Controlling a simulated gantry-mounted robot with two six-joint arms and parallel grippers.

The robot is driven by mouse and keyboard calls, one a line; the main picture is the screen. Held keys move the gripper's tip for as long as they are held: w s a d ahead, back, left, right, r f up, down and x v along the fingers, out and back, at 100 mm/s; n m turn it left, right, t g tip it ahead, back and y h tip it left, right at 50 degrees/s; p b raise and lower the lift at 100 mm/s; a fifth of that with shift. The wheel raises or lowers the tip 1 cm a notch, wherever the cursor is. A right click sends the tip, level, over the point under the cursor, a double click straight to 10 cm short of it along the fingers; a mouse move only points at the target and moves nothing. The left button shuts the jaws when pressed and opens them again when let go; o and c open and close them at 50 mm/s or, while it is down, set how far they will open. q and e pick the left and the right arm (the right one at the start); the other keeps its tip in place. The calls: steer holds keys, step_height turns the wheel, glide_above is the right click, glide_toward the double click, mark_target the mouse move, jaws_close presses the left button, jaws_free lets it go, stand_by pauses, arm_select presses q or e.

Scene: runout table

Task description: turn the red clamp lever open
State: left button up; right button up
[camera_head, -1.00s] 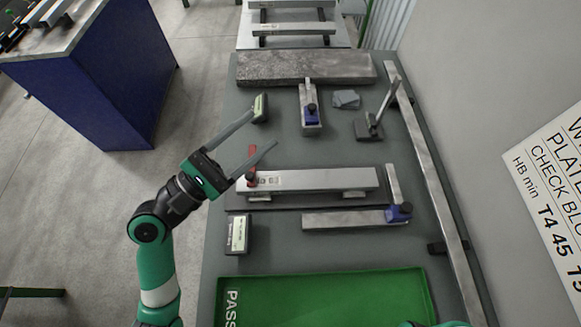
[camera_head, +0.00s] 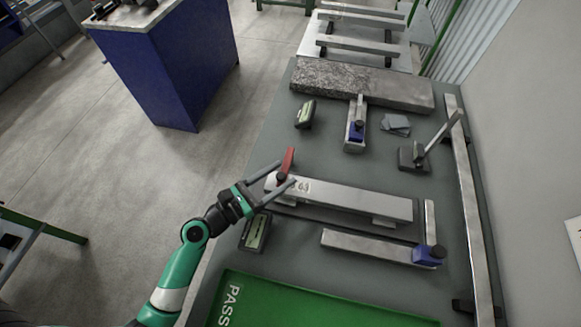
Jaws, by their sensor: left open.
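The red clamp lever (camera_head: 287,161) sticks up and back from a dark pivot at the left end of a long pale metal bar (camera_head: 350,199). My left gripper (camera_head: 279,174) comes in from the lower left. It is open, with its two long grey fingers on either side of the lever's lower part and pivot. I cannot tell whether either finger touches the lever. My right gripper is not in view.
A green tray (camera_head: 300,304) marked PASS lies in front. A small gauge box (camera_head: 255,231) sits left of the bar, another device (camera_head: 305,114) behind. Blue-ended square (camera_head: 375,244), stone block (camera_head: 360,82), stand (camera_head: 414,157) and long rail (camera_head: 467,200) surround the bar.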

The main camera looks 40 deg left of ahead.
arm_select(q)
steer(key=w, duration=0.3)
steer(key=shift+w+d, duration=0.25)
steer(key=shift+w, duration=0.05)
jaws_close()
stand_by(1.2)
